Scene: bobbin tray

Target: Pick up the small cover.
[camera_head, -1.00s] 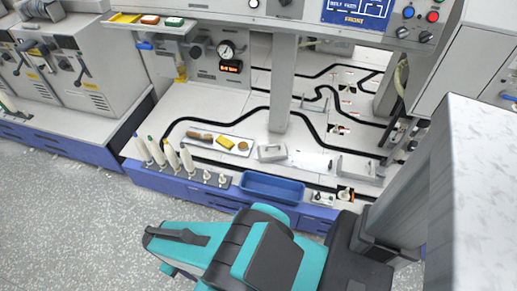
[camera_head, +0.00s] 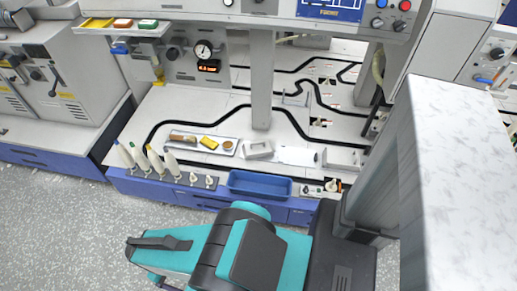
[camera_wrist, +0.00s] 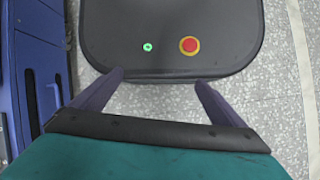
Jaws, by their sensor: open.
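A small light-grey box-shaped piece (camera_head: 258,149), which looks like the small cover, sits on the white bench right of a tray of small items. It is small in the head view, and I cannot make out its details. In the wrist view my gripper (camera_wrist: 159,80) has its two dark fingers spread wide with nothing between them. It is over my own base and the floor, well away from the bench. The fingers do not show clearly in the head view. The cover is not in the wrist view.
A light tray (camera_head: 230,154) holds brown and yellow items. White bobbins (camera_head: 156,160) stand at the bench's front left. A blue bin (camera_head: 260,184) is at the front edge. A grey post (camera_head: 262,80) rises behind the cover. Speckled floor (camera_head: 60,235) is clear at left.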

